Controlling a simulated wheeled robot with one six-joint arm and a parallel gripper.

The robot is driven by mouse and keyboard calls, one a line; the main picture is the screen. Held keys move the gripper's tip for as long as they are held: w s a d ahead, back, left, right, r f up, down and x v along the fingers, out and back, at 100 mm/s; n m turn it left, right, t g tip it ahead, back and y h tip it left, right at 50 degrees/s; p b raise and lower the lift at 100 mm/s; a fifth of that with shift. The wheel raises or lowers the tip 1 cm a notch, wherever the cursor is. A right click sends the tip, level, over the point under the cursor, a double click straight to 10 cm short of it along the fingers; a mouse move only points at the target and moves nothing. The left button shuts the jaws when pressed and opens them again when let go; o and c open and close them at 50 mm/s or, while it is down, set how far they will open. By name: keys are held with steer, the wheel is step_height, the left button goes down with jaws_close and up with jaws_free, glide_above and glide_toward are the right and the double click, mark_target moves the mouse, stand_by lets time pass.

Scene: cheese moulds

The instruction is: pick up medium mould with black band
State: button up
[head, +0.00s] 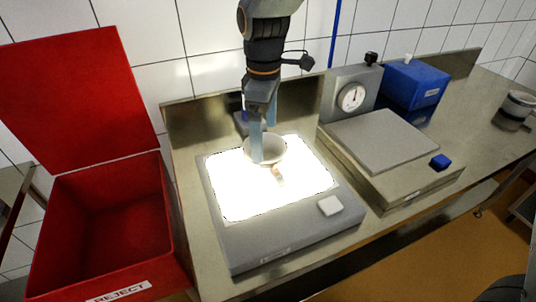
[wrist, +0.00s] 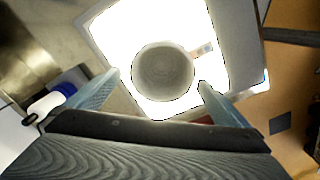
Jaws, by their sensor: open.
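A round, pale grey, open-topped mould (head: 265,147) stands on the brightly lit panel (head: 235,205). I cannot make out a black band on it; glare and a finger cover part of its side. My gripper (head: 264,140) is open and points down at this mould, one finger in front of it and the other toward its far side. In the wrist view I look down into the mould (wrist: 163,72), and my gripper (wrist: 159,82) has its fingertips apart at either side of its near edge. Contact cannot be told.
A small tan piece (head: 277,175) lies beside the mould. A red reject bin (head: 178,225) stands open at left. A dial scale (head: 385,140), a blue box (head: 415,85) and a grey and dark round container (head: 515,110) are to the right. The steel backsplash (head: 190,120) is close behind.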

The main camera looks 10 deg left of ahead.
steer(key=shift+s+f+p, duration=0.15)
steer(key=shift+f+p, duration=0.45)
steer(key=shift+f, duration=1.25)
steer(key=shift+s+f+p, duration=0.1)
steer(key=shift+f+p, duration=0.5)
steer(key=shift+f, duration=1.25)
steer(key=shift+a, duration=0.1)
steer(key=c, duration=1.1)
steer(key=shift+r, duration=0.1)
